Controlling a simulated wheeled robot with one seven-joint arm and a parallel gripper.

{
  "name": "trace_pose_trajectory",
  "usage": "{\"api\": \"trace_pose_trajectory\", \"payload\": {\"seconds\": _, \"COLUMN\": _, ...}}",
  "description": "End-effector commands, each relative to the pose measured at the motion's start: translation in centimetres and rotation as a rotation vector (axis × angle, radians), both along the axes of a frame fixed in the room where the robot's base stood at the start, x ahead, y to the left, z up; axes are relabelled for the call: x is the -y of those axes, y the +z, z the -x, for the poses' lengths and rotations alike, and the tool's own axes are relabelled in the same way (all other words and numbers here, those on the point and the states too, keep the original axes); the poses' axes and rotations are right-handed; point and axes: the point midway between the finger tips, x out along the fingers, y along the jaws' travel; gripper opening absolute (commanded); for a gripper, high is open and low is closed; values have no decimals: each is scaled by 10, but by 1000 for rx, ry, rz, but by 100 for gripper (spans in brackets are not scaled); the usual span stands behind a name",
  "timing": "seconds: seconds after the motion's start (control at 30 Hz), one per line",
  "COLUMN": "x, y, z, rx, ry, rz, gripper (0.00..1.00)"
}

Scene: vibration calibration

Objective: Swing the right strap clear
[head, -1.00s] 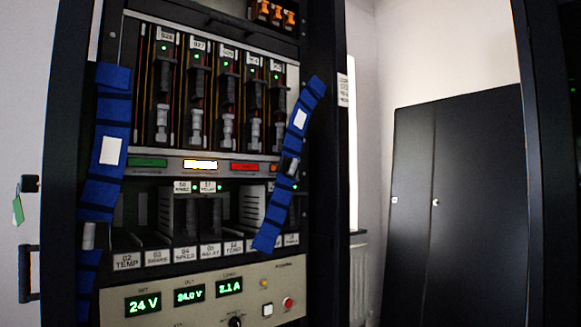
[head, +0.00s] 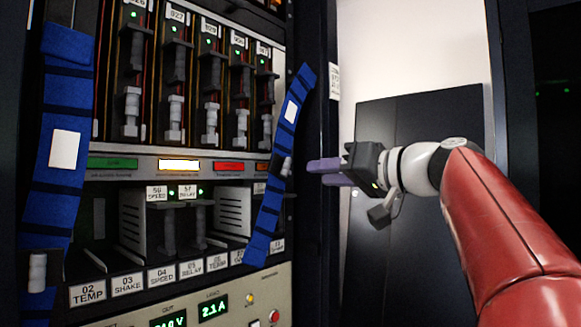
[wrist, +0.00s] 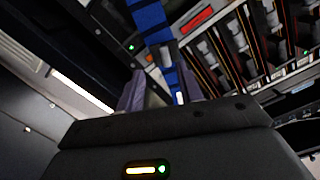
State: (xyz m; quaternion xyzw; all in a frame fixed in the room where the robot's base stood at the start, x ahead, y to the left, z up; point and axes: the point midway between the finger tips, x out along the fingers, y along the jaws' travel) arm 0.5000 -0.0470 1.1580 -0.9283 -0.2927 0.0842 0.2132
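The right strap (head: 268,205) is a blue band with dark stripes and a white patch, hanging tilted across the right side of the rack front. A small grey cylindrical grip (head: 286,167) sits at its middle. My gripper (head: 309,170) has purple fingers pointing left, just right of that grip. In the wrist view the fingers of my gripper (wrist: 160,88) are apart, and the blue strap (wrist: 149,20) shows ahead between them. I see no clear contact. The fingers' lower parts are hidden by the gripper body in the wrist view.
A left blue strap (head: 62,120) hangs on the rack's left side. Between the straps are upper modules (head: 175,105), labelled lower slots (head: 162,277) and a power panel (head: 240,300). A dark rack post (head: 314,230) stands behind my fingers. A dark cabinet (head: 405,110) stands behind my arm.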

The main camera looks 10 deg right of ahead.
Motion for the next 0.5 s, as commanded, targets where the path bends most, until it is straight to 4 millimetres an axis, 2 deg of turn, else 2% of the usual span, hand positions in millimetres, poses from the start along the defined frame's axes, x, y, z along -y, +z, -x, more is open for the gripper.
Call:
{"api": "trace_pose_trajectory", "payload": {"seconds": 0.1, "x": -2, "y": 13, "z": -4, "rx": 38, "ry": 11, "rz": 4, "gripper": 36}}
{"api": "trace_pose_trajectory", "payload": {"seconds": 0.27, "x": -14, "y": 14, "z": -19, "rx": 40, "ry": 15, "rz": 3, "gripper": 36}}
{"api": "trace_pose_trajectory", "payload": {"seconds": 0.5, "x": -36, "y": 14, "z": -50, "rx": 39, "ry": 12, "rz": 2, "gripper": 36}}
